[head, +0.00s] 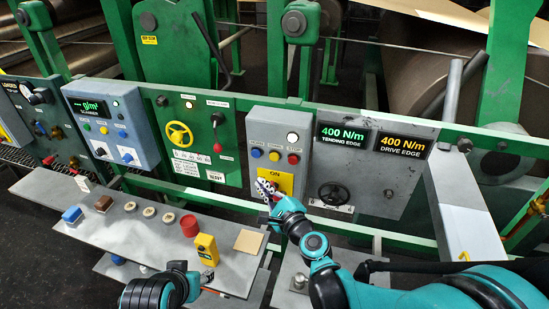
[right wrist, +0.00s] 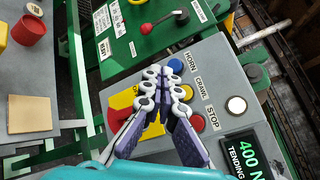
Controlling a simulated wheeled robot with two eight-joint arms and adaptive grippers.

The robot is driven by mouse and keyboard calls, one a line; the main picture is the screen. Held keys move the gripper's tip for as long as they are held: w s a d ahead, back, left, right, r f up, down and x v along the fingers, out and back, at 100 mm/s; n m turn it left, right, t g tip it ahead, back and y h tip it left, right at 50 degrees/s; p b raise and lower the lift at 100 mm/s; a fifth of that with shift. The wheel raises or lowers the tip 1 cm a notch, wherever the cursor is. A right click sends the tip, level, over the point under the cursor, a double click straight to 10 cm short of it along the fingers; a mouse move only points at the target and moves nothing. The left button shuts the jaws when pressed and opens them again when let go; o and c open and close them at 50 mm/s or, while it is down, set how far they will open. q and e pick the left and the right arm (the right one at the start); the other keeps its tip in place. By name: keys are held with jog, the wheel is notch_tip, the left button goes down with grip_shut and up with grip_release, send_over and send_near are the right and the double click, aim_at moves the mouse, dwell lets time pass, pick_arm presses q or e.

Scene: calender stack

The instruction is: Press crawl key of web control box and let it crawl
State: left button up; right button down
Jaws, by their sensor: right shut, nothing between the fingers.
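The web control box (head: 259,124) is grey, with a blue horn button, a yellow crawl key (head: 274,155) and a red stop button in a row. A white round lamp sits above them and a yellow ON panel (head: 285,183) below. My right gripper (head: 265,187) is shut and empty, in front of the yellow panel's left side, below the crawl key in the head view. In the right wrist view the crawl key (right wrist: 187,92) shows just beyond the shut fingers (right wrist: 166,72); I see no clear contact. My left gripper (head: 205,277) is low over the bench, its fingers unclear.
The grey bench (head: 140,235) holds a red cylinder (head: 189,225), a yellow block (head: 207,249) and other small items. A green panel (head: 228,130) with a red-knobbed lever (head: 217,147) stands left of the box. Tension displays (head: 342,134) and a handwheel (head: 333,194) are to the right.

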aim_at(274, 156)
jog(key=shift+w, duration=0.1)
jog(key=w+d, duration=0.2)
jog(key=w, duration=0.6)
jog(key=shift+d, duration=0.4)
jog(key=shift+w, duration=0.2)
dwell(1.0)
jog(key=shift+w+d+b, duration=0.1)
jog(key=shift+w+b, duration=0.2)
jog(key=shift+w+d, duration=0.2)
jog(key=shift+w, duration=0.3)
dwell(0.9)
jog(key=shift+s, duration=0.1)
jog(key=shift+s+a, duration=0.3)
jog(key=shift+s, duration=0.5)
